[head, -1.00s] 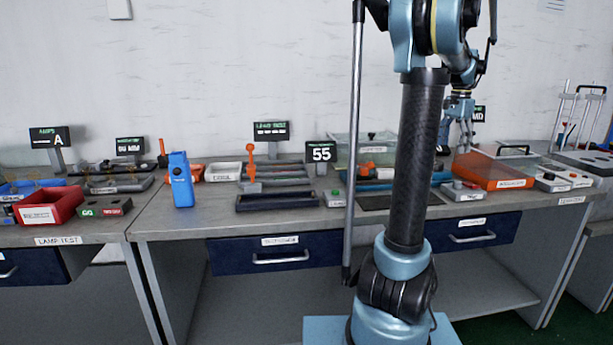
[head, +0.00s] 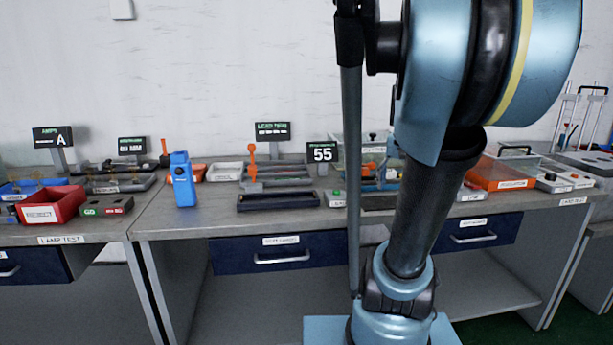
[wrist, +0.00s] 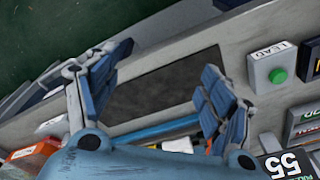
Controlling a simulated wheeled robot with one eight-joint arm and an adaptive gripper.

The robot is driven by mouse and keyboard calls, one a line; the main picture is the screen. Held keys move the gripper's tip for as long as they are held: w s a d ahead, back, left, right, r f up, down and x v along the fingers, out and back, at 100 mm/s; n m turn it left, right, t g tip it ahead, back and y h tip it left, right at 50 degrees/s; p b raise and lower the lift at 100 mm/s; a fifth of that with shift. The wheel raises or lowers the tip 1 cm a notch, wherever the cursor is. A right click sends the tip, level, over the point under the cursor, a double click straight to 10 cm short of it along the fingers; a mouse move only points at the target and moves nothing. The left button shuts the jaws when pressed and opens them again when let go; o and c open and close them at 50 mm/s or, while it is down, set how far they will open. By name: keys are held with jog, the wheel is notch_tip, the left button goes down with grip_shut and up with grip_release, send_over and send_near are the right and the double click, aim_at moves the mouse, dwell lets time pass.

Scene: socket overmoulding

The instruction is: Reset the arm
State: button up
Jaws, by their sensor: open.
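My arm rises from its light-blue base on the right of the head view, and its large upper joint fills the upper right. My gripper (wrist: 168,68) shows in the wrist view with its two blue fingers spread apart and nothing between them. It is above the bench, over a dark flat mat (wrist: 155,85). A blue bar (wrist: 158,132) lies beyond the mat, partly behind the gripper's body.
A LEAD box with a green button (wrist: 272,65) stands right of the fingers. The "55" display (head: 322,152), blue upright device (head: 182,180), dark tray (head: 278,200), red bin (head: 50,205) and orange bin (head: 500,174) stand on the benches.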

jog(key=s+a+f+n+t, duration=0.1)
jog(key=s+a+f+n, duration=0.5)
jog(key=s+f, duration=0.6)
notch_tip(320, 180, down, 3)
jog(key=shift+s+a+r, duration=0.1)
jog(key=shift+s+a, duration=0.25)
jog(key=shift+a, duration=0.8)
jog(key=shift+w+f, duration=0.2)
jog(key=shift+w, duration=0.2)
